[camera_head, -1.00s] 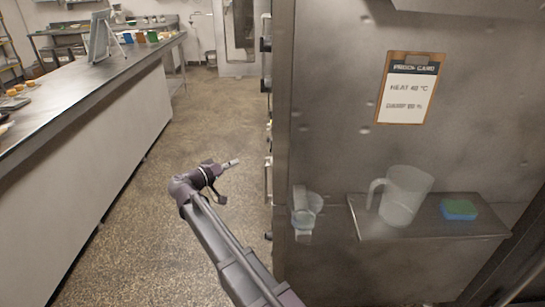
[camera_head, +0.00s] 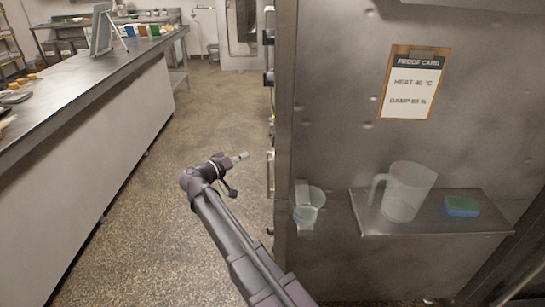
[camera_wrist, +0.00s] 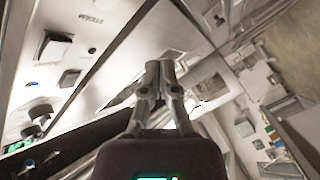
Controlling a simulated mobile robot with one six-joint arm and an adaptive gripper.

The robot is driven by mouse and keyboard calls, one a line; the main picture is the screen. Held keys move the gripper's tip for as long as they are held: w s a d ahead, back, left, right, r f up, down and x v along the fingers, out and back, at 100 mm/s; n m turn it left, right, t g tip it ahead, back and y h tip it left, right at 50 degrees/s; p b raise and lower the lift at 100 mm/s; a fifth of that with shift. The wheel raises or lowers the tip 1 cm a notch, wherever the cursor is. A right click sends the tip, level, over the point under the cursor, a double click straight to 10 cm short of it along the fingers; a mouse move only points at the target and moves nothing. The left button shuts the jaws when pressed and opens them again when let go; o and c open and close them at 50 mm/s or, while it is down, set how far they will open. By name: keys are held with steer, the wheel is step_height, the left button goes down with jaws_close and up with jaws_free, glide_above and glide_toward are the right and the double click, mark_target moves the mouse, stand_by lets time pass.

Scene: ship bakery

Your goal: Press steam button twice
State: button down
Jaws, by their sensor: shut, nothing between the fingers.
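My gripper (camera_head: 240,157) is shut and empty in the head view, in the air over the aisle, left of the steel cabinet's (camera_head: 330,120) edge. In the wrist view my gripper (camera_wrist: 160,72) shows its two fingertips together. The fingertips look apart from both buttons. The cabinet's control side is turned away from the head view.
A proof card (camera_head: 414,84) hangs on the cabinet's side. Below it, a shelf (camera_head: 440,225) holds a clear jug (camera_head: 405,190) and a blue-green sponge (camera_head: 462,206). A small clear cup (camera_head: 309,206) sits in a bracket. A long counter (camera_head: 60,95) bounds the aisle at left; its floor is clear.

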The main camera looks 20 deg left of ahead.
steer(key=w+d, duration=0.1)
steer(key=d, duration=0.5)
steer(key=shift+w, duration=0.25)
steer(key=shift+w+d, duration=0.15)
steer(key=shift+d, duration=0.7)
stand_by(2.3)
steer(key=shift+a, duration=0.8)
steer(key=shift+s+a, duration=0.15)
steer(key=shift+s, duration=0.05)
steer(key=a, duration=0.2)
steer(key=s+a, duration=0.1)
steer(key=a, duration=0.1)
steer(key=shift+a, duration=0.3)
stand_by(0.5)
steer(key=shift+s, duration=0.15)
stand_by(0.5)
